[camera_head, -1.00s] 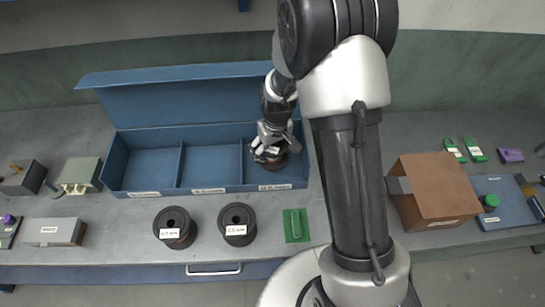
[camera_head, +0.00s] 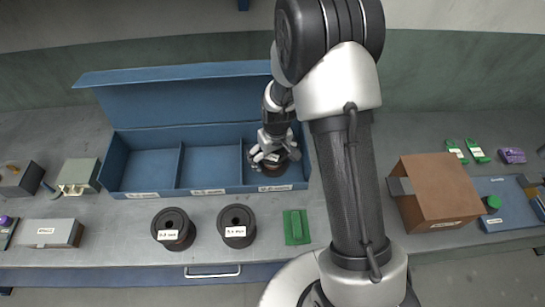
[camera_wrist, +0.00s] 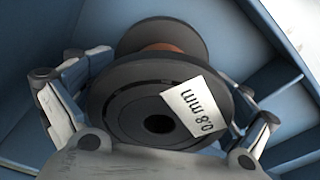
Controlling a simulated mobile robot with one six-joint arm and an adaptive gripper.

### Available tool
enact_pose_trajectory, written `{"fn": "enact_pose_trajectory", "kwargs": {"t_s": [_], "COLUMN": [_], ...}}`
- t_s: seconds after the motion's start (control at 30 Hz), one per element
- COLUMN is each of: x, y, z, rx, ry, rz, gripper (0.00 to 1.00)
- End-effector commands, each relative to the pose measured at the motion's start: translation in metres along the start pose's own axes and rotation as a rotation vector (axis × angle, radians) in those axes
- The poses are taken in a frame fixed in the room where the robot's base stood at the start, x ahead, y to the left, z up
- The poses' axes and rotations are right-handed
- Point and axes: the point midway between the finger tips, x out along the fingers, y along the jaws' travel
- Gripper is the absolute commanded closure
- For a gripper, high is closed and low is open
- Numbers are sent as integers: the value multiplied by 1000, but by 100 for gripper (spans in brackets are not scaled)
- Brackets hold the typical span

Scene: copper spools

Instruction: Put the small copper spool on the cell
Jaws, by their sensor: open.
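A dark-flanged spool with copper-coloured winding (camera_wrist: 150,105) and a white "0.8 mm" label sits in the right compartment of the blue box (camera_head: 150,194); in the head view the spool (camera_head: 273,170) is partly hidden by my gripper. My gripper (camera_head: 272,157) is over that compartment with its fingers around the spool. In the wrist view my gripper (camera_wrist: 160,100) is open, one finger on each side of the spool. Contact on the finger sides cannot be told. I cannot tell which thing is the cell.
Two dark labelled spools, a left one (camera_head: 173,228) and a right one (camera_head: 237,225), stand on the bench before the box. A green plate (camera_head: 297,227) lies to their right. A brown box (camera_head: 433,190) stands right of my arm. The blue lid (camera_head: 190,98) stands open behind.

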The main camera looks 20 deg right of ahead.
Motion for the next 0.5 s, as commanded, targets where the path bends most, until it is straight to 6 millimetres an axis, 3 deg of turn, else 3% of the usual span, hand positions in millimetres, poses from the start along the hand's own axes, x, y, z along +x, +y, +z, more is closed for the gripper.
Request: {"fn": "enact_pose_trajectory", "kwargs": {"t_s": [0.5], "x": [-6], "y": [0], "z": [-1], "rx": [0], "ry": [1], "rz": [0], "gripper": [0]}}
